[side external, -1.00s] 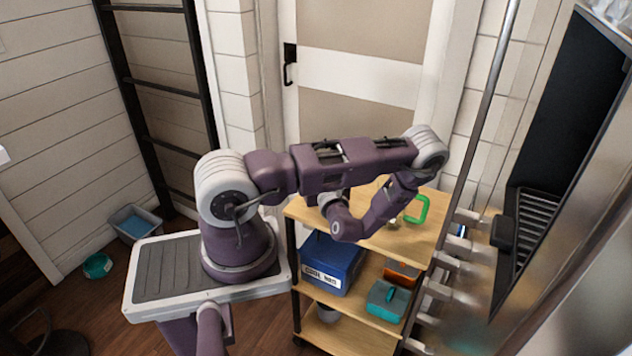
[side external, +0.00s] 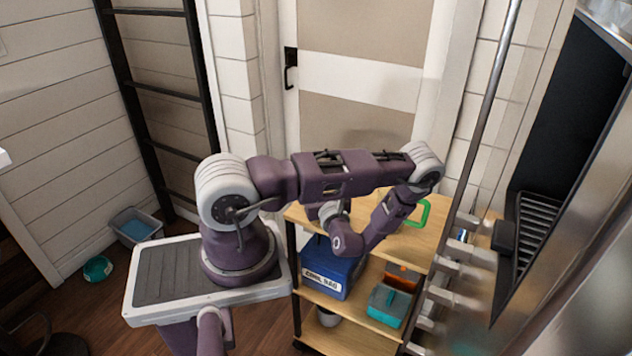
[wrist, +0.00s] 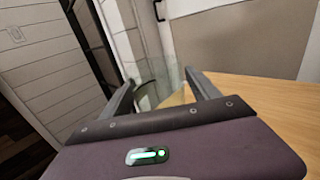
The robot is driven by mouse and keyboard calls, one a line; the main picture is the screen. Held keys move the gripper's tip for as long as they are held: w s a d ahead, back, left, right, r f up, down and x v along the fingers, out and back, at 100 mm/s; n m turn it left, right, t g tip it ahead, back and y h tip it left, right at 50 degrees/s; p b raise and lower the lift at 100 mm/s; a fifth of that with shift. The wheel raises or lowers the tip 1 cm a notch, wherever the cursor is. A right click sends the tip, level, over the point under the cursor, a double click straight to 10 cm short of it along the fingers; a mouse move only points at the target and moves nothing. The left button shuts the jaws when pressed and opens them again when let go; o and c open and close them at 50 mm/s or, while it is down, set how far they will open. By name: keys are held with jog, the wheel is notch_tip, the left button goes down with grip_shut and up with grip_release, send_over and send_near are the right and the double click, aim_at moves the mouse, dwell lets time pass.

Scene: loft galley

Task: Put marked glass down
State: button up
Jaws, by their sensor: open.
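In the wrist view my gripper (wrist: 159,77) is open, with its two fingers spread apart. A clear glass (wrist: 150,93) shows faintly between and beyond the fingers, near the edge of the wooden trolley top (wrist: 265,100). I cannot make out a mark on it, or whether its base rests on the wood. In the side view the trolley top (side external: 432,240) is partly covered by my arm. My fingers and the glass are hidden there behind my wrist.
A green handle-shaped item (side external: 422,213) stands on the trolley top. Lower shelves hold a blue box (side external: 330,268), a teal box (side external: 388,304) and an orange item (side external: 403,276). A closed door (side external: 365,75) is behind. A metal rail (side external: 470,180) runs along the right.

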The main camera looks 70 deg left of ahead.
jog(key=d, duration=0.5)
